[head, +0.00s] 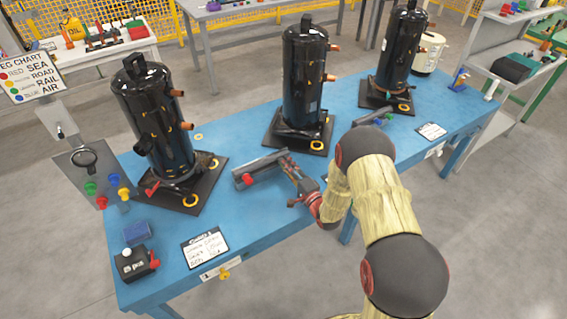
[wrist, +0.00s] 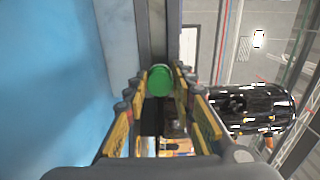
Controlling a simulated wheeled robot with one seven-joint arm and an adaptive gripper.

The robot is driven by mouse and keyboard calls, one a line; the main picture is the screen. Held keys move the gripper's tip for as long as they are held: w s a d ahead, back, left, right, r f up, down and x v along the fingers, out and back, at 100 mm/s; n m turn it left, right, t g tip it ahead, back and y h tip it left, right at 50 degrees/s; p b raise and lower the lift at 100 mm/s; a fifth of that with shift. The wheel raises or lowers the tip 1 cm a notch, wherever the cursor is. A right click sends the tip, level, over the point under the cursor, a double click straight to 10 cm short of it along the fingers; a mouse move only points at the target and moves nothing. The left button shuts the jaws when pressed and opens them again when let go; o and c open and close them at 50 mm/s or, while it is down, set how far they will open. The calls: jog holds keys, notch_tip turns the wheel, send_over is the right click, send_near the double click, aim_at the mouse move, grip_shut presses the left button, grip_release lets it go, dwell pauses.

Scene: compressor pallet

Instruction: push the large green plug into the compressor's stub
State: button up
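A green plug (wrist: 159,81) shows end-on between the fingertips of my gripper (wrist: 161,78) in the wrist view. Its sides lie close to both fingertips. I cannot tell whether they press on it. In the head view my gripper (head: 288,168) is low over the blue table, by a dark grey rack (head: 265,161), and the green plug there is hidden. Three black compressors stand upright on dark base plates: left (head: 152,112), middle (head: 303,80) and right (head: 398,50). Copper stubs (head: 186,126) stick out from the right side of the left one.
A red plug (head: 247,180) sits at the rack's near left end. A grey panel (head: 75,165) with coloured plugs and a colour chart sign (head: 32,82) stand at the left. A black box (head: 132,265) and clipboard (head: 205,246) lie on the blue table (head: 252,228), whose front middle is fairly clear.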

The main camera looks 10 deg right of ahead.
grip_shut()
jog(key=shift+s+d, duration=0.1)
jog(key=shift+s, duration=0.1)
dwell(0.4)
jog(key=shift+p+v, duration=0.55)
jog(key=shift+v, duration=2.3)
